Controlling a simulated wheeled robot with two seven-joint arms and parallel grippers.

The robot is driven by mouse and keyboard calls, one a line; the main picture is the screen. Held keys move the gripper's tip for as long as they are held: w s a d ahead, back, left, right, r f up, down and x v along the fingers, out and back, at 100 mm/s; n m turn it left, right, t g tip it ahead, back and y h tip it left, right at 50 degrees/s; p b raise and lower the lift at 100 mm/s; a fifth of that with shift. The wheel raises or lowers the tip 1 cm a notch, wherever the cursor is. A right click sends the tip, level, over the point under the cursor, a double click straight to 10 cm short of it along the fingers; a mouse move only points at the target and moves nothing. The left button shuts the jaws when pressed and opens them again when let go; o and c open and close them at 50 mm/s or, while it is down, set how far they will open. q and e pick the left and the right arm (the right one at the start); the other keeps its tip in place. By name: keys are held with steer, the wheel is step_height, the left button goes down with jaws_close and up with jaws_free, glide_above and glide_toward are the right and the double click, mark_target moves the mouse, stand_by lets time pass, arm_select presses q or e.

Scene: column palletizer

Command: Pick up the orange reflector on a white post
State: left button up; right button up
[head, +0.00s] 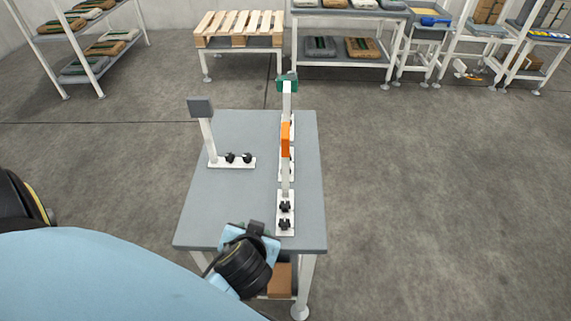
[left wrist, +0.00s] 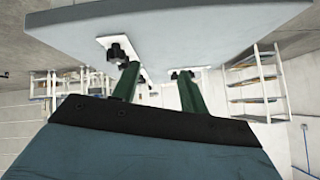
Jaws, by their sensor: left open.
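The orange reflector (head: 285,139) is on an upright white post (head: 285,178) at the right side of the grey table (head: 225,215). The post's white foot has black knobs. My left gripper (head: 252,230) is at the table's near edge, in front and left of that foot, apart from the post. In the left wrist view its two dark green fingers (left wrist: 158,84) are spread with nothing held between them. That view is upside down and shows white feet with black knobs beyond the fingers; no orange shows there. My right gripper is not in view.
A grey-headed post (head: 201,107) stands at the table's left. A green-headed post (head: 288,83) stands behind the orange one, partly covered by it. A brown box (head: 280,280) sits below the tabletop. Shelves and a pallet (head: 240,28) stand behind; the floor between is clear.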

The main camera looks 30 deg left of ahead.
arm_select(q)
steer(key=w+r+n+t+y, duration=0.2)
steer(key=w+r+t+y, duration=0.15)
steer(key=r, duration=0.25)
steer(key=n+t, duration=0.1)
steer(key=t, duration=0.3)
glide_toward(284, 147)
steer(key=shift+t, duration=0.25)
steer(key=p+x, duration=0.1)
steer(key=x, duration=0.3)
steer(key=p+x, duration=0.1)
steer(key=x, duration=0.3)
steer(key=shift+w+a+f, duration=0.15)
steer(key=shift+a+f, duration=0.05)
steer(key=shift+f+p+x, duration=0.2)
steer(key=shift+p+x, duration=0.75)
steer(key=shift+x, duration=1.75)
steer(key=shift+d, duration=0.1)
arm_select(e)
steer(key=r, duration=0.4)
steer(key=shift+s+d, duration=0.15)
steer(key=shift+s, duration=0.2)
arm_select(q)
jaws_close()
